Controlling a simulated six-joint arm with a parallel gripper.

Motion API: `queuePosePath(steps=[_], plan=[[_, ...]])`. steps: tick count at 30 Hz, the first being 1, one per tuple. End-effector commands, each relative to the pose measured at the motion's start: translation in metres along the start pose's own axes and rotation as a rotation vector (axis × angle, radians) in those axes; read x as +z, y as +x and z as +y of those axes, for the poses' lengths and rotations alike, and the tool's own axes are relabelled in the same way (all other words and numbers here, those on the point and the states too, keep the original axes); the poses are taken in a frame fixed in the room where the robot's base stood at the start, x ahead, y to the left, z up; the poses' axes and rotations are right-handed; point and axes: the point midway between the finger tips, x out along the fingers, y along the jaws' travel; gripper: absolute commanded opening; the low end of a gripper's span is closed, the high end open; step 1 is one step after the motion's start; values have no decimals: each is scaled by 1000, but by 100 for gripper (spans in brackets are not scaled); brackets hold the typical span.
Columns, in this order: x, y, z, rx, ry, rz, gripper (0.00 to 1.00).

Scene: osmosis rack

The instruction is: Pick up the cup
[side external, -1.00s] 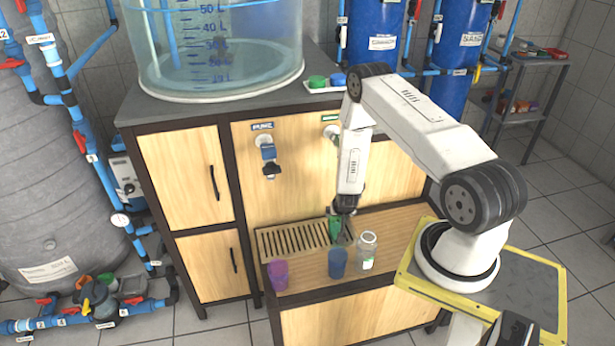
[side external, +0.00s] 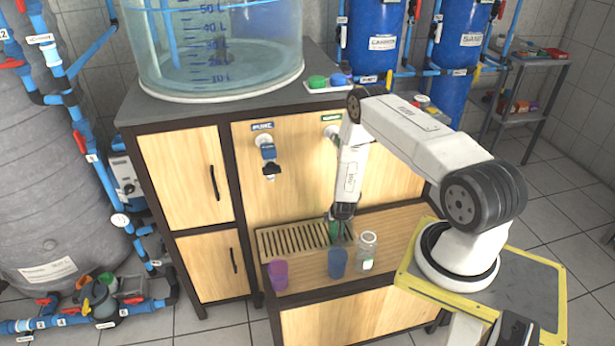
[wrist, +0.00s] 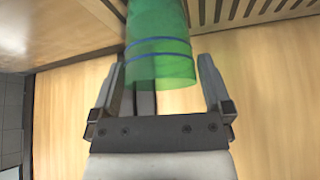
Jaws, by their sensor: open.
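A translucent green cup (side external: 335,230) stands by the right end of the slatted drip grate. In the wrist view the green cup (wrist: 160,60) shows two blue bands, and its near end lies between the two fingers. My gripper (wrist: 160,78) is open, with one finger on each side of the cup; I cannot tell whether they touch it. In the side view my gripper (side external: 341,222) is low at the green cup and partly covers it. A purple cup (side external: 278,274) and a blue cup (side external: 337,263) stand on the front of the wooden shelf.
A clear bottle (side external: 367,251) with a label stands right of the blue cup, close to my gripper. The slatted grate (side external: 290,238) lies left of the green cup. Wooden panel with a blue tap (side external: 268,152) rises behind. The right part of the shelf (side external: 400,228) is clear.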

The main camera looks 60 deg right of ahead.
Motion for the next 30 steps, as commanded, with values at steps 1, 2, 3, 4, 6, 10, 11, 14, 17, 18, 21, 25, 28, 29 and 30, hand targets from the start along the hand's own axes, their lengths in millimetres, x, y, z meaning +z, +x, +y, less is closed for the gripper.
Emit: queuePosePath(steps=[1,2,3,4,6,10,11,14,17,18,21,25,28,29,30], plan=[[1,3,0,0,1,-1,100],[0,5,0,0,1,0,100],[0,6,0,0,1,0,100],[0,7,0,0,1,0,100],[0,8,0,0,1,-1,100],[0,8,0,0,0,-1,100],[0,8,0,0,0,-1,100],[0,8,0,0,0,0,100],[0,8,0,0,0,0,100],[0,8,0,0,0,0,100],[0,8,0,0,0,0,97],[0,8,0,0,0,0,56],[0,8,0,0,0,0,27],[0,8,0,0,0,0,17],[0,8,0,0,0,0,17]])
